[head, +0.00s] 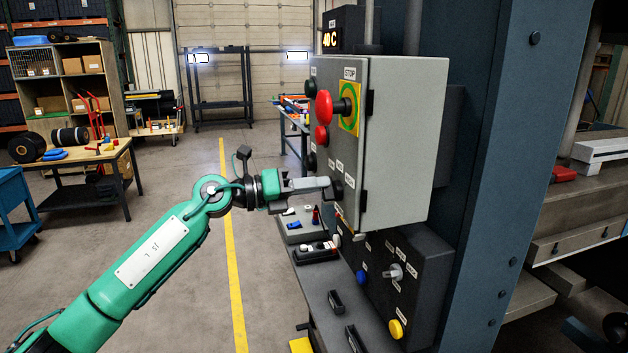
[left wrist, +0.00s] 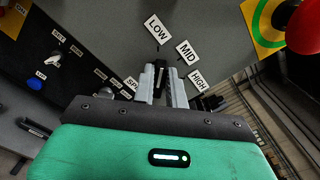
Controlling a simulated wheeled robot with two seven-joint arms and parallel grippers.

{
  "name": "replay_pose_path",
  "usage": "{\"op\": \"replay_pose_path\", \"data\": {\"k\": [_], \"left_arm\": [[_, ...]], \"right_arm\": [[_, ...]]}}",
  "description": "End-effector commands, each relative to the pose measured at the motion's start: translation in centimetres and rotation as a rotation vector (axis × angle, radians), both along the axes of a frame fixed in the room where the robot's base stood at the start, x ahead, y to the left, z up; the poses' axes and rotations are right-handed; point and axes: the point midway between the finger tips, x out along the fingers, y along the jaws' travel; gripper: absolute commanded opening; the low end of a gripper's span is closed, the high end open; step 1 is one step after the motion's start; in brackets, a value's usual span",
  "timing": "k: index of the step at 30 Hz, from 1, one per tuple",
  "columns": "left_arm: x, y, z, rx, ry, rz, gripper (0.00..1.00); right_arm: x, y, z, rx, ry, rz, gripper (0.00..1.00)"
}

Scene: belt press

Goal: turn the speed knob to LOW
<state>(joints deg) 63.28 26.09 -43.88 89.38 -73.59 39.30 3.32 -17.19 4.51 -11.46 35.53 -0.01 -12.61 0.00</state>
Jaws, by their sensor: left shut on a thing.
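The speed knob (head: 337,190) is a small black knob low on the front of the grey control box (head: 403,140). My left gripper (head: 328,188) is shut on it, coming in from the left. In the left wrist view the dark knob (left wrist: 160,70) sits between the two pale fingers (left wrist: 160,88). The labels LOW (left wrist: 157,27), MID (left wrist: 187,52) and HIGH (left wrist: 198,79) fan around it. The knob's visible upper end points up the picture, roughly toward LOW; its exact pointer mark is hidden between the fingers. My right gripper is not in view.
A red STOP button (head: 324,107) on a yellow plate juts out above the knob. A dark lower panel (head: 400,275) carries a blue button, a silver switch and a yellow button. A narrow bench (head: 325,285) with small parts lies below.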

Motion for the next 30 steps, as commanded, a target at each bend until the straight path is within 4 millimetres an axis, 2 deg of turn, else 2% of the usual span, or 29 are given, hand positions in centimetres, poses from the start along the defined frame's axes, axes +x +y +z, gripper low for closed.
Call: {"op": "replay_pose_path", "data": {"k": [10, 27, 28, 30], "left_arm": [[0.26, 0.16, -0.03, -0.048, 0.141, 0.003, 0.00], [0.30, 0.16, -0.13, -0.058, 0.168, 0.003, 0.00], [0.30, 0.17, -0.13, -0.058, 0.168, 0.003, 0.20], [0.29, 0.16, -0.14, -0.058, 0.168, 0.003, 0.33]], "right_arm": [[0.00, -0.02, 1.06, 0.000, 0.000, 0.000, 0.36], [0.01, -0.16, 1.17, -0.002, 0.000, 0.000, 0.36], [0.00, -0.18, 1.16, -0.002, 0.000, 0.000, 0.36], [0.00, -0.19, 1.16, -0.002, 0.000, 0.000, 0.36]]}}
